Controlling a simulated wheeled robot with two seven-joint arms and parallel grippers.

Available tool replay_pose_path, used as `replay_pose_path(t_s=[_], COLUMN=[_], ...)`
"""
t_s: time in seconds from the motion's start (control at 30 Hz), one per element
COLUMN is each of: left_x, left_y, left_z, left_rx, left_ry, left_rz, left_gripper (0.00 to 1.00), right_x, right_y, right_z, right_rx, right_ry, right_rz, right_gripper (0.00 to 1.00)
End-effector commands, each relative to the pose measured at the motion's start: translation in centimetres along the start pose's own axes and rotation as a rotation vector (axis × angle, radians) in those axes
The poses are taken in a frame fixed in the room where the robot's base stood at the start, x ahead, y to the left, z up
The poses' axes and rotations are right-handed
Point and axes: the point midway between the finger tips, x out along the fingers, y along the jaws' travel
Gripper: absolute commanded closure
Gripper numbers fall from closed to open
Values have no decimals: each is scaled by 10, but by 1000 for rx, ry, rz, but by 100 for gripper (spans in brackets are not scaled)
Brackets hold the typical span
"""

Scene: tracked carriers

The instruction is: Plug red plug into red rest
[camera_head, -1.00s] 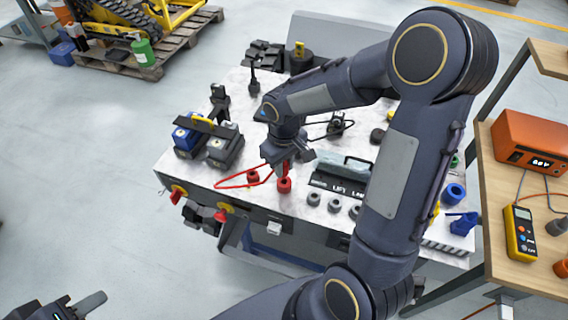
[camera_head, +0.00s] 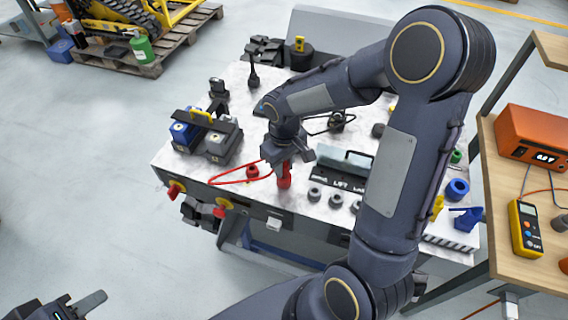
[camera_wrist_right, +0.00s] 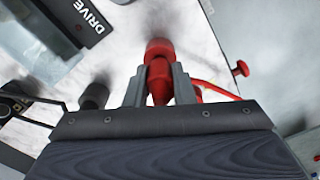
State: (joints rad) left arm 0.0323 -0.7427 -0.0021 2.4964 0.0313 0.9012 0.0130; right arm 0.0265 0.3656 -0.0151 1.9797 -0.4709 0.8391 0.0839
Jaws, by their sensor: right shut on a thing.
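My right gripper (camera_head: 285,164) is low over the front of the white bench top, pointing down. It is shut on the red plug (camera_wrist_right: 160,92), which shows between its fingers in the right wrist view. A red cylindrical rest (camera_head: 285,182) stands directly below the gripper, and it also shows just past the fingertips in the right wrist view (camera_wrist_right: 158,47). The plug meets or nearly meets the rest; how deep it sits is hidden. My left gripper (camera_head: 82,306) is at the bottom left corner, partly cut off, away from the bench.
A second red round piece (camera_head: 252,171) and a red cable (camera_head: 225,182) lie left of the rest. Grey round sockets (camera_head: 335,200) and a labelled panel (camera_head: 343,172) are to the right. A twin-block unit (camera_head: 207,140) stands at the left. My right arm covers the bench's right part.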

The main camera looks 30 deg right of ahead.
Motion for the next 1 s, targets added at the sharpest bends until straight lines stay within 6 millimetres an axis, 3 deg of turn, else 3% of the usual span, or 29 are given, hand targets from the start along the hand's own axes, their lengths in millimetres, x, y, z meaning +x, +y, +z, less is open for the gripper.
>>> replay_pose_path(t_s=[0.5, 0.53, 0.7, 1.0], left_x=[10, 9, 9, 8], left_y=[-4, -4, -4, -4], left_z=[5, 4, 4, 4], left_rx=[0, 0, 0, 0], left_ry=[0, 0, 0, 0], left_rz=[0, 0, 0, 0], left_gripper=[64, 64, 64, 64], right_x=[14, 13, 12, 10], right_y=[0, 0, 0, 0], right_z=[0, 0, 0, 0], right_rx=[0, 0, 0, 0], right_ry=[0, 0, 0, 1], right_rz=[0, 0, 0, 0], right_gripper=[99, 74, 52, 52])
